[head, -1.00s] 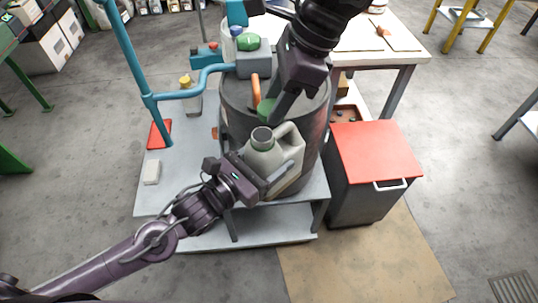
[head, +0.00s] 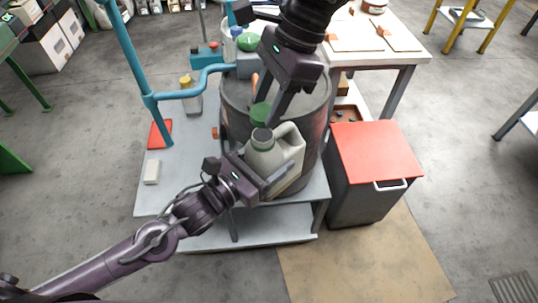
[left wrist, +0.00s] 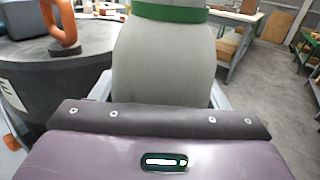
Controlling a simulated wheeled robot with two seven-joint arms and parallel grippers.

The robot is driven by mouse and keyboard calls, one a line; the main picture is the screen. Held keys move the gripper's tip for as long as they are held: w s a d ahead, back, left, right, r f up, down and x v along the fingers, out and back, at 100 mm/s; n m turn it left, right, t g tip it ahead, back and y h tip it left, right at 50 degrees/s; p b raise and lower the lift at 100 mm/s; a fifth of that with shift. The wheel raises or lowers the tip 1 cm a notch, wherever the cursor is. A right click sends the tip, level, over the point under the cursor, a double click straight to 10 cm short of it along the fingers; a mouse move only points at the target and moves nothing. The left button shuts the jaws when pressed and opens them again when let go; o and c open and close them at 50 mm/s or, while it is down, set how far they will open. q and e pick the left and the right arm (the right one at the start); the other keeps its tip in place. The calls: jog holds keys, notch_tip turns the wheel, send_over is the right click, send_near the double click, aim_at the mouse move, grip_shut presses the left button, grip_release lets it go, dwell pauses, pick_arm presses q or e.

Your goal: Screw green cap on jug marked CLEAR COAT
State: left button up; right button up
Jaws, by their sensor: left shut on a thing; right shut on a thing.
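A pale grey jug (head: 287,158) with a side handle, a dark open mouth and a green band at its neck stands tilted slightly or upright, I cannot tell which. My left gripper (head: 266,187) is shut on its lower body. The jug (left wrist: 165,65) also fills the middle of the left wrist view, green band at the top. No writing on it is readable. My right gripper (head: 273,108) comes from above, shut on a green cap (head: 260,114). The cap is just above and behind the jug's mouth in the head view; whether they touch is unclear.
A large dark drum (head: 235,100) with an orange handle (left wrist: 63,25) stands right behind the jug. Blue pipework (head: 140,75) and a yellow-capped bottle (head: 190,95) are to the left. A red-lidded bin (head: 375,150) stands at right. A second green item (head: 249,42) is at the back.

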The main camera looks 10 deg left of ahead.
aim_at(261, 135)
pick_arm(q)
jog(key=shift+r, duration=0.1)
pick_arm(e)
jog(key=shift+f, duration=1.2)
jog(key=shift+s+a+r, duration=0.1)
jog(key=shift+r, duration=0.1)
jog(key=shift+f, duration=0.15)
jog(key=shift+f, duration=0.8)
jog(key=shift+f, duration=0.55)
